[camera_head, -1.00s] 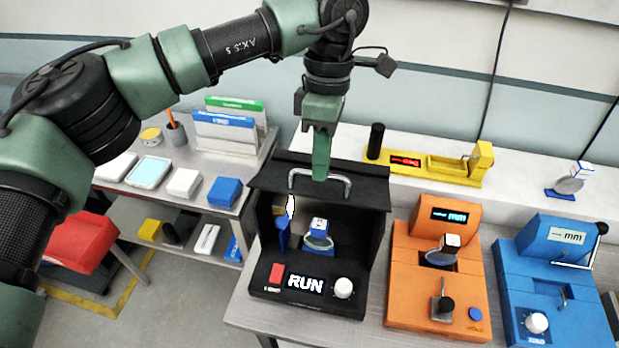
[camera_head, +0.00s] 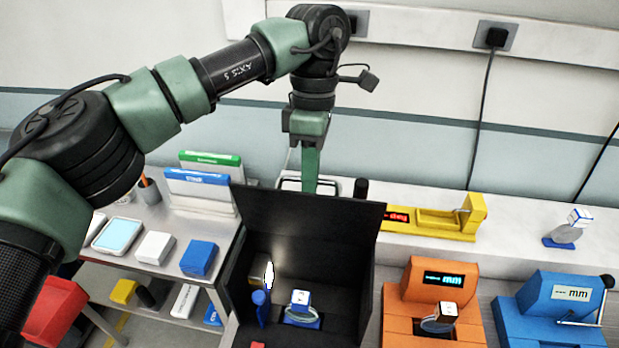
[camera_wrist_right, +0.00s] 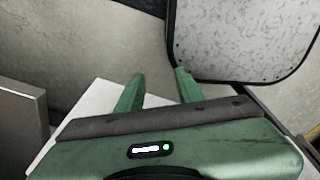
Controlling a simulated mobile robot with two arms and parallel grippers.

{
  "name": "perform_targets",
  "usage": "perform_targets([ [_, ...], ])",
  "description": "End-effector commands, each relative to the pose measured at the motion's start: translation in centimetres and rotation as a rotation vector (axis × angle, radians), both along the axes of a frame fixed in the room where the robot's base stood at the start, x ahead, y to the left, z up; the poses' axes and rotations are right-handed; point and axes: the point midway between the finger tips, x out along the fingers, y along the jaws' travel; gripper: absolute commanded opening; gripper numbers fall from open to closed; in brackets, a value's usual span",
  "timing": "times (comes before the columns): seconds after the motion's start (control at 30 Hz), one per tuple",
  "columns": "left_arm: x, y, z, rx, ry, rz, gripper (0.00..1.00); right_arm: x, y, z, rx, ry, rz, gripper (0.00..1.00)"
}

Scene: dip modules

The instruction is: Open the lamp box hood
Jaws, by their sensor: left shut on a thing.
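The black lamp box (camera_head: 362,290) stands on the bench in the head view. Its black hood panel (camera_head: 300,222) is tilted up steeply, and the inside of the box shows. The metal hood handle (camera_head: 340,182) is at the panel's top edge, partly hidden behind it. My left gripper (camera_head: 309,180) is shut on the handle, its fingertips partly hidden by the panel. Inside the box are a lit lamp (camera_head: 268,276) and a small blue-and-white module (camera_head: 301,313). My right gripper (camera_wrist_right: 158,88) is open and empty in the right wrist view.
An orange device (camera_head: 440,290) and a blue device (camera_head: 560,305) stand right of the box. A yellow fixture (camera_head: 445,222) lies on the ledge behind. A side table at the left holds a blue box (camera_head: 199,258) and white boxes (camera_head: 155,248).

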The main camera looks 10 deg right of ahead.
Motion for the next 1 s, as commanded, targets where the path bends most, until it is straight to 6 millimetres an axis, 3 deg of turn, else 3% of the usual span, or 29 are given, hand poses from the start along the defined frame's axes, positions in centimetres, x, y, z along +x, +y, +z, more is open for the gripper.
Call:
perform_targets([
  [0.6, 0.3, 0.02, -0.52, 0.008, 0.004, 0.003, 0.0, -0.21, 0.63, 0.09, 0.008, 0.003, -0.001, 0.36],
  [0.63, 0.3, 0.02, -0.52, 0.008, 0.004, 0.003, 0.16, -0.21, 0.63, 0.09, 0.008, 0.003, -0.001, 0.36],
  [0.7, 0.3, 0.01, -0.46, 0.008, 0.003, 0.002, 0.33, -0.25, 0.62, 0.09, 0.008, 0.004, -0.001, 0.36],
  [1.0, 0.32, -0.07, -0.11, 0.004, 0.001, 0.0, 0.33, -0.26, 0.33, 0.1, 0.004, 0.004, 0.0, 0.36],
])
